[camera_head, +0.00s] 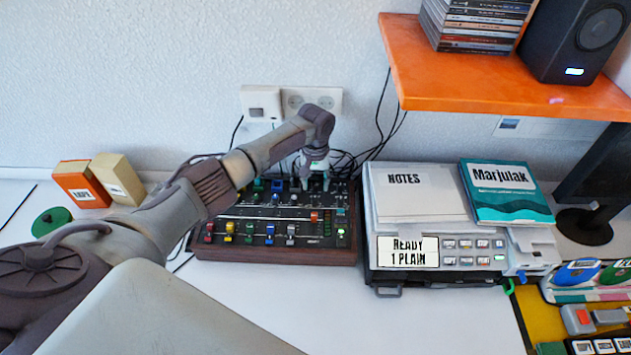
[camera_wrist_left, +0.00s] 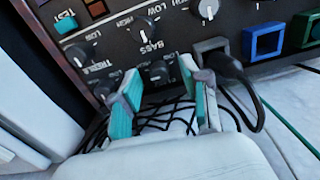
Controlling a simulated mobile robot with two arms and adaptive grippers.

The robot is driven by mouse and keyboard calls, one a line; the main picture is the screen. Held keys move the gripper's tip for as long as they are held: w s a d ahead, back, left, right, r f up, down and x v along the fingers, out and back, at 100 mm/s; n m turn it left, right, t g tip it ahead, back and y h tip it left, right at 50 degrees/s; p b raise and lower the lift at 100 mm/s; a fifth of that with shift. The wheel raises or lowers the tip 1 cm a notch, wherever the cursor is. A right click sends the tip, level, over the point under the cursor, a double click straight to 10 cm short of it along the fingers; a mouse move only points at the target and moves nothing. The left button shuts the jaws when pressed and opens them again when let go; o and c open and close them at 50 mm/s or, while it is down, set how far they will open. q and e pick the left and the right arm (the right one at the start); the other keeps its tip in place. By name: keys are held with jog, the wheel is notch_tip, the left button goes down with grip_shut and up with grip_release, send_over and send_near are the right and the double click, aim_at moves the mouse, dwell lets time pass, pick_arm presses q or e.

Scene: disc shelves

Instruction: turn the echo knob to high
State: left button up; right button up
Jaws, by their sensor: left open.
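The dark mixer with wooden sides (camera_head: 275,255) lies on the white desk below the wall socket. My left gripper (camera_head: 314,184) points down over its back right part, open with teal fingertips. In the left wrist view the open fingers (camera_wrist_left: 160,80) straddle a dark knob (camera_wrist_left: 158,70) under the word BASS; I cannot tell whether they touch it. Other knobs with white pointers show: an upper one (camera_wrist_left: 145,28), one at the top (camera_wrist_left: 207,8) and one near TREBLE (camera_wrist_left: 78,56). An echo label is not readable. My right gripper is not in view.
A black plug and cable (camera_wrist_left: 232,80) stand close beside the right finger. Several cables run behind the mixer. A grey machine (camera_head: 440,258) with a notes pad stands to the right, under an orange shelf (camera_head: 480,75). Two small boxes (camera_head: 118,178) stand left.

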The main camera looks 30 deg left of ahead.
aim_at(315, 185)
pick_arm(q)
jog(key=shift+f, duration=0.15)
grip_shut()
jog(key=shift+m, duration=0.8)
grip_release()
notch_tip(315, 185, up, 12)
dwell(0.4)
dwell(0.4)
